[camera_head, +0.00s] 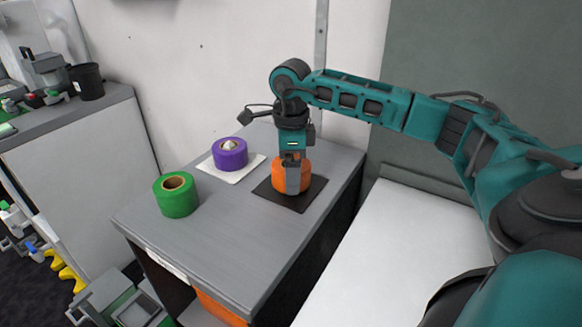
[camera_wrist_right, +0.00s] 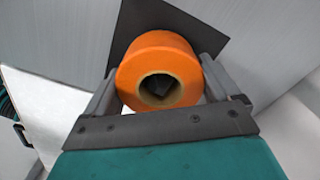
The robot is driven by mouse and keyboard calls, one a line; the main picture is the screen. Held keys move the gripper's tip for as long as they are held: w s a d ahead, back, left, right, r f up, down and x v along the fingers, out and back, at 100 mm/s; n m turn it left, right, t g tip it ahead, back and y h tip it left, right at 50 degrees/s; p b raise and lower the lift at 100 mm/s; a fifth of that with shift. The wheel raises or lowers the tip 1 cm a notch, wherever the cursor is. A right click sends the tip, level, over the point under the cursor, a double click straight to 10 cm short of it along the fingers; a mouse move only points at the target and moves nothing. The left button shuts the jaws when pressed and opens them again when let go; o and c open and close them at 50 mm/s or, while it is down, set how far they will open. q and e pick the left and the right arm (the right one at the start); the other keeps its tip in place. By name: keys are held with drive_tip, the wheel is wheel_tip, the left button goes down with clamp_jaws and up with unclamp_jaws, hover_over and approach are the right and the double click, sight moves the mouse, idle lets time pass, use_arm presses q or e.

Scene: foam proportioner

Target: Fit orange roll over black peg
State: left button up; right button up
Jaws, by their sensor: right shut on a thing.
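The orange roll (camera_head: 279,175) is upright over the black square mat (camera_head: 313,196) at the back right of the grey cabinet top. My right gripper (camera_head: 293,184) points down and is shut on the roll, one finger on each side. The right wrist view shows the roll (camera_wrist_right: 148,52) between the fingers, with the mat (camera_wrist_right: 205,36) beyond it. Inside the roll's hole is a dark shape; I cannot tell if this is the black peg or bare mat. I cannot tell if the roll touches the mat. My left gripper is not in view.
A purple roll (camera_head: 231,157) sits around a pale peg (camera_head: 229,145) on a white mat (camera_head: 242,177). A green roll (camera_head: 176,199) stands at the left of the cabinet top (camera_head: 222,232). The front of the top is clear. A wall stands behind.

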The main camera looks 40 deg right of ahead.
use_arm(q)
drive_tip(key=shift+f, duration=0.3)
use_arm(e)
drive_tip(key=shift+f, duration=0.45)
drive_tip(key=o, duration=0.8)
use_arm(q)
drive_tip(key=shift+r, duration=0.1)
use_arm(e)
wheel_tip(320, 180, up, 2)
drive_tip(key=shift+r+p, duration=0.1)
drive_tip(key=shift+p, duration=0.6)
wheel_tip(320, 180, up, 2)
drive_tip(key=shift+r+p, duration=0.1)
drive_tip(key=shift+p, duration=0.7)
wheel_tip(320, 180, up, 3)
drive_tip(key=shift+f+p, duration=0.2)
drive_tip(key=shift+p, duration=0.9)
drive_tip(key=shift+r+p, duration=1.65)
drive_tip(key=shift+r, duration=0.4)
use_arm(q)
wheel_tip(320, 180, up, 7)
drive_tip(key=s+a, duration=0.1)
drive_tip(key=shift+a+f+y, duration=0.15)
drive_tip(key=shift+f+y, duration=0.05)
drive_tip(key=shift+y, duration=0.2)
